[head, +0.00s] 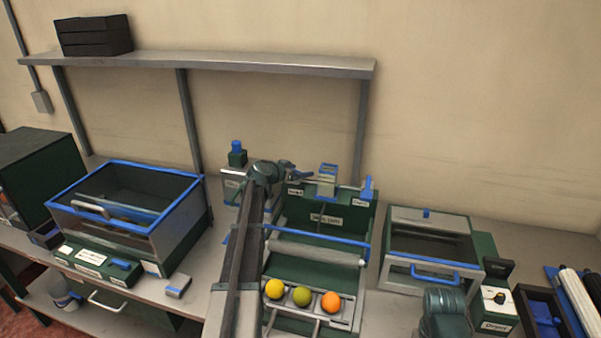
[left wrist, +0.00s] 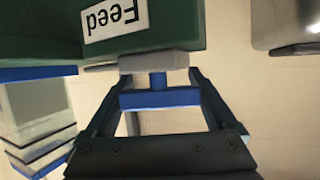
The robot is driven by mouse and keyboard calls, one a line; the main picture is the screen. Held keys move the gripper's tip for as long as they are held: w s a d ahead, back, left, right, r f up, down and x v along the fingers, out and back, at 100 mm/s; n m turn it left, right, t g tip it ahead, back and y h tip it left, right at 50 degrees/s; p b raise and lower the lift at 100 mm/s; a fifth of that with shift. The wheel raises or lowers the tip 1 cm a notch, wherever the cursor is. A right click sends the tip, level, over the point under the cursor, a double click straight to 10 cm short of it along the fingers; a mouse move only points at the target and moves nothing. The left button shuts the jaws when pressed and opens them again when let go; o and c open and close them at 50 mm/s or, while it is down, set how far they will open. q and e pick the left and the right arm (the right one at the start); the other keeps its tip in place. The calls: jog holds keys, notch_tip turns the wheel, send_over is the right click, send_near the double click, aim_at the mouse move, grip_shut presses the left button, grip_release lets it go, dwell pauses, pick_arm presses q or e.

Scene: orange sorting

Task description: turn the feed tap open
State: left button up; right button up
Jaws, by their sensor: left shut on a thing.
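The feed tap shows in the left wrist view as a blue T-shaped handle (left wrist: 160,99) on a pale grey fitting below a dark green box with an upside-down "Feed" label (left wrist: 115,18). My left gripper (left wrist: 160,110) has one finger at each end of the blue crossbar and is shut on it. In the head view, my left arm reaches to the back of the green machine, and its gripper (head: 300,175) is beside the small label at the machine's back left. The gripper and wrist hide the tap there. My right gripper's fingers are not seen.
A yellow (head: 274,289), an olive-green (head: 302,295) and an orange ball (head: 331,302) sit at the machine's front. A blue-rimmed glass box (head: 190,215) stands left, a blue-handled box (head: 440,225) right. A shelf (head: 230,63) runs along the wall above.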

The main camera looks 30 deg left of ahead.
pick_arm(q)
jog(key=shift+a+n+y, duration=0.25)
jog(key=shift+n+y, duration=0.75)
jog(key=shift+y, duration=0.2)
jog(key=shift+a+n+y, duration=0.25)
jog(key=shift+n+y, duration=0.75)
jog(key=shift+y, duration=0.2)
jog(key=o, duration=1.1)
jog(key=shift+a, duration=0.1)
jog(key=shift+c, duration=0.2)
jog(key=shift+s, duration=0.1)
jog(key=p+v, duration=0.5)
jog(key=v, duration=0.8)
jog(key=shift+s+d+r, duration=0.25)
jog(key=shift+d, duration=0.05)
jog(key=shift+s+f, duration=0.1)
